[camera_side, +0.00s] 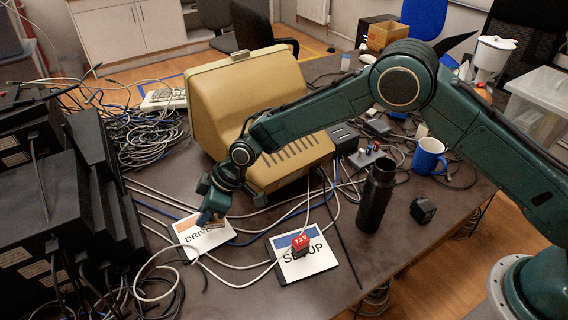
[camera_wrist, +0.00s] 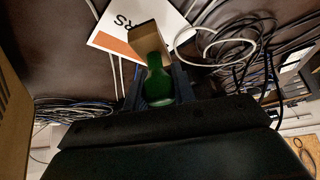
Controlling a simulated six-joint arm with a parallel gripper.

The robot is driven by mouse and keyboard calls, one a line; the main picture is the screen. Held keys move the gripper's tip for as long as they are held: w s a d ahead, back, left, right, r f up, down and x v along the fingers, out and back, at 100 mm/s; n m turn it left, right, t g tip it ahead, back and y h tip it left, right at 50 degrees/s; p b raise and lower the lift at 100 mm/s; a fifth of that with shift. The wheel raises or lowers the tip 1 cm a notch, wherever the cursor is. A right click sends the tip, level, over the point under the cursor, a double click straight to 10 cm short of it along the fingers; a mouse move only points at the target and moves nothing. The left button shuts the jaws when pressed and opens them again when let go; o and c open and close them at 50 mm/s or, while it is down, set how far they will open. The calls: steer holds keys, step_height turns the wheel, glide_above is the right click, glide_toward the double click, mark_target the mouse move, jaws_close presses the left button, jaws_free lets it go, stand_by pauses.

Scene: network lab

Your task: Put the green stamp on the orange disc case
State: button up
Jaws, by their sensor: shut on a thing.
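The stamp's brown block (camera_wrist: 147,39) points away from the jaws and overlaps the orange disc case (camera_wrist: 112,42) in the picture. I cannot tell whether the block touches the case. In the side view the stamp is mostly hidden by my gripper.
A blue-striped "SETUP" case (camera_side: 318,263) with a red stamp (camera_side: 300,243) on it lies to the right. Loose cables (camera_side: 150,290) run around both cases. A beige monitor (camera_side: 235,90) stands behind, a black bottle (camera_side: 375,195) at right, and black boxes (camera_side: 40,210) at left.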

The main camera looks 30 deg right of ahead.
mark_target(212, 218)
steer(key=shift+f, duration=2.1)
steer(key=shift+f, duration=0.1)
steer(key=o, duration=1)
steer(key=shift+v, duration=0.9)
steer(key=v, duration=1)
steer(key=shift+r, duration=0.2)
